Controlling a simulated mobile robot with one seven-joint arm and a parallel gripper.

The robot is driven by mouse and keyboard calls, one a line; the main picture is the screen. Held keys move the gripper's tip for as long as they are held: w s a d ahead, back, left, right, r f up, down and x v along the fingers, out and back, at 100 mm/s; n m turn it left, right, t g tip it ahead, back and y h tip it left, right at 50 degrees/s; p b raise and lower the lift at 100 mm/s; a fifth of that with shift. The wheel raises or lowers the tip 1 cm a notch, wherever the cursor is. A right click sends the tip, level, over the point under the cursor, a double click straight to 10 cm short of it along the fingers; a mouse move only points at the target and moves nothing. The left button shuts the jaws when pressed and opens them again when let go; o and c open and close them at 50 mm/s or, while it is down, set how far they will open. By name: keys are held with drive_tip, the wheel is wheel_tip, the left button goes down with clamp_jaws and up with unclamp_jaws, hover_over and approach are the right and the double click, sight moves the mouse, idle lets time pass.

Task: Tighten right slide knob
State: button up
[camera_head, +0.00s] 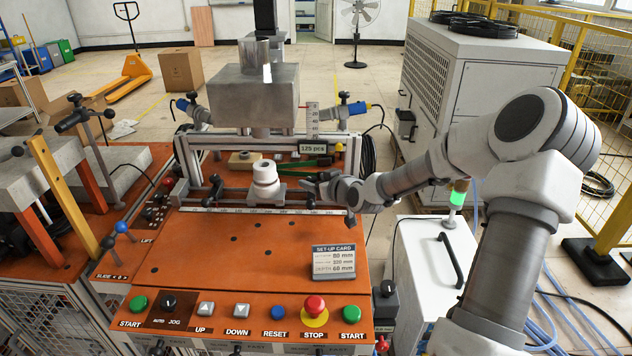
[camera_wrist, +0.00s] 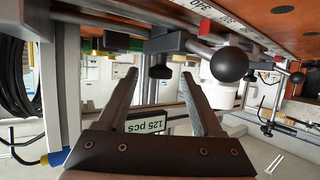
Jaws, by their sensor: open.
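My gripper (camera_head: 314,184) is at the right end of the slide rail, beside the right slide. In the wrist view its two fingers (camera_wrist: 158,77) are apart, with nothing held. A small dark knob (camera_wrist: 160,71) under a grey slide block (camera_wrist: 172,43) shows between the fingertips in this upside-down view. It looks like the right slide knob; whether a finger touches it I cannot tell. A larger black ball knob (camera_wrist: 229,64) is to the right of the fingers. In the head view my gripper largely hides the right slide.
A white cylindrical part (camera_head: 265,181) stands on the fixture left of my gripper. A scale strip (camera_head: 248,211) runs in front. A set-up card (camera_head: 333,262) stands on the orange table (camera_head: 205,262). A "125 pcs" display (camera_head: 312,149) is behind. A white cabinet (camera_head: 418,268) stands at right.

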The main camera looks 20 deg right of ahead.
clamp_jaws()
